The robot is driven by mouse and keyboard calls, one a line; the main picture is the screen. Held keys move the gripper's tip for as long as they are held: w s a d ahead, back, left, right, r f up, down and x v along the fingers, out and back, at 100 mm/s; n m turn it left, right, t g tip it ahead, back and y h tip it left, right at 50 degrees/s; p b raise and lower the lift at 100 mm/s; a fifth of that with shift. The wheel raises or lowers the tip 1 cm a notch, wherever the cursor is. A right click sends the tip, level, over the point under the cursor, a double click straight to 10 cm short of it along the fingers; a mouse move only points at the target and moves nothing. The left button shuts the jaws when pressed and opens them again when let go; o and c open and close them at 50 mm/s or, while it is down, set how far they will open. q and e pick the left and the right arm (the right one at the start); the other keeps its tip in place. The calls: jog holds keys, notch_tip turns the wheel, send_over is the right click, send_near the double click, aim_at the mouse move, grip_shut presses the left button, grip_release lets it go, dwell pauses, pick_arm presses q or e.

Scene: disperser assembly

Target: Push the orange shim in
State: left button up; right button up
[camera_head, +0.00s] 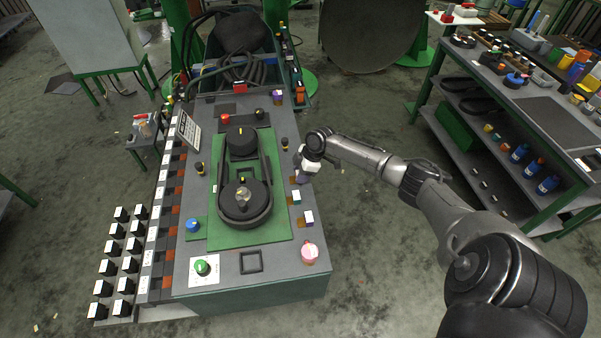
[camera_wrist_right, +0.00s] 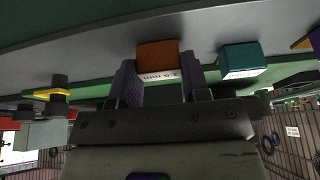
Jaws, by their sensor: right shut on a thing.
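The orange shim (camera_wrist_right: 158,58) shows in the right wrist view, with a white strip of print on its near face. It sits between the two fingers of my right gripper (camera_wrist_right: 161,86), which is shut on it. In the head view my right gripper (camera_head: 303,178) is at the right edge of the machine's grey top (camera_head: 222,264); the shim is mostly hidden there. How deep it sits in the machine cannot be told. My left gripper is not in view.
A teal shim (camera_wrist_right: 240,58) stands close beside the orange one. The black pulleys and belt (camera_head: 245,205) rise left of my gripper.

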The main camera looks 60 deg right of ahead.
grip_shut()
jog(key=shift+w+a, duration=0.95)
jog(key=shift+w, duration=0.15)
jog(key=o, duration=0.8)
grip_release()
jog(key=shift+c, duration=0.2)
jog(key=shift+r, duration=0.1)
jog(key=shift+r, duration=0.25)
jog(key=v, duration=1.3)
jog(key=shift+d, duration=0.15)
